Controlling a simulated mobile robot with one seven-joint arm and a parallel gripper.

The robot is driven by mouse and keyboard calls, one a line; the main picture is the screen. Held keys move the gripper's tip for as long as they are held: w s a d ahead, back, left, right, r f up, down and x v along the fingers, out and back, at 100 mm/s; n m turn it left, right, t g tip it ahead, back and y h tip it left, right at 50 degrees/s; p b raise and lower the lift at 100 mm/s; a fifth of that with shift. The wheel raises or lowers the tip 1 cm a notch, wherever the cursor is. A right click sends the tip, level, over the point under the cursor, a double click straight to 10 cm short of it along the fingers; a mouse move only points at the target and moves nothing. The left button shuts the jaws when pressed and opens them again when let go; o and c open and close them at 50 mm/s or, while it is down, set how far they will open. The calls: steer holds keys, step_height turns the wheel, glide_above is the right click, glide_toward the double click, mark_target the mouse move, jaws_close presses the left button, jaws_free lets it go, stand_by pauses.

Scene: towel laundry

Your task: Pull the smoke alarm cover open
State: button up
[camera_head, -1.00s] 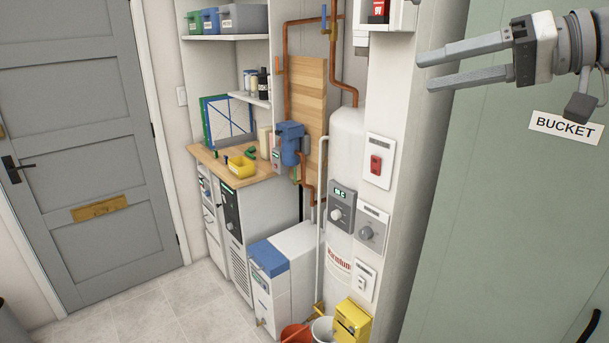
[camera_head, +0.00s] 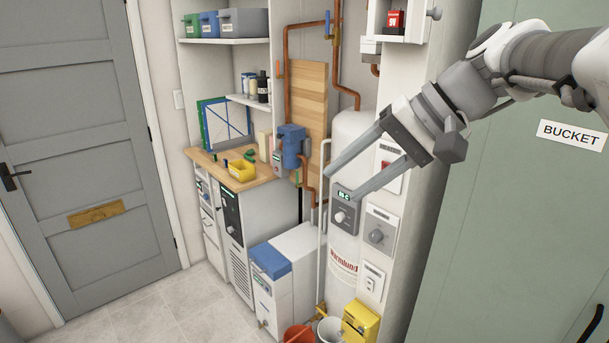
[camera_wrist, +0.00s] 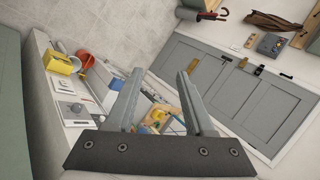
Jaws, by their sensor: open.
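A white wall-mounted box (camera_head: 404,33), which appears to be the smoke alarm, is at the top of the head view, partly cut off. A red block (camera_head: 395,20) marked like a 9V battery shows in its front, with a round grey knob (camera_head: 434,13) at its right. I cannot clearly make out a separate cover. My gripper (camera_head: 341,186) is open and empty, well below the box, pointing down and left in front of the wall panels and the white tank. In the wrist view my gripper (camera_wrist: 160,74) has nothing between its fingers; the box is not seen there.
Wall switches (camera_head: 380,229) and a white tank (camera_head: 342,250) stand behind and below my fingers. A yellow box (camera_head: 360,322) is low down. A green cabinet (camera_head: 520,220) labelled BUCKET is close on the right. The floor (camera_head: 150,305) at left is clear.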

steer(key=shift+s+a+f+h, duration=0.25)
steer(key=shift+s+f, duration=0.15)
steer(key=shift+f, duration=0.25)
steer(key=shift+s+a+f+h, duration=0.25)
steer(key=shift+s+f, duration=0.15)
steer(key=shift+f, duration=0.2)
